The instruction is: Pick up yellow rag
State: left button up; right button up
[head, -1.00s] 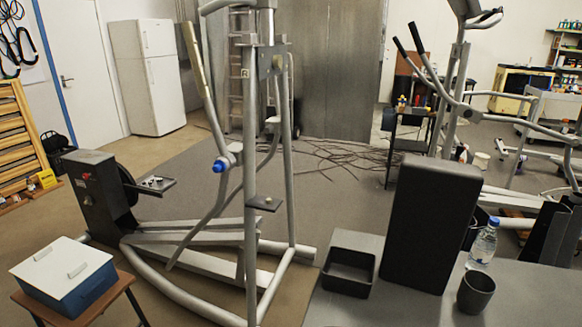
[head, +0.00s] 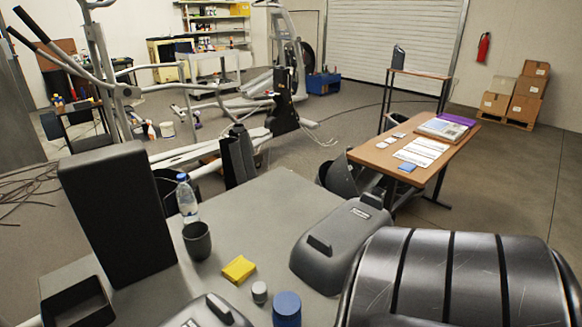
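The yellow rag (head: 239,269) is a small folded bright yellow piece lying on the grey tabletop (head: 262,215) in the head view, near the lower middle. A small grey-white round container (head: 259,292) and a blue cylinder (head: 287,309) stand just in front and to the right of it. A dark grey cup (head: 197,241) stands behind and to its left. Nothing covers the rag. Neither of my grippers shows in the head view.
A tall black block (head: 117,212), an open black box (head: 76,302) and a water bottle (head: 187,199) stand at the table's left. A grey cover (head: 342,238) and a large black banded rounded shape (head: 450,275) fill its right. A wooden table (head: 455,150) stands beyond.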

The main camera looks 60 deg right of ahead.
aim_at(236, 272)
jog(key=z, duration=1.5)
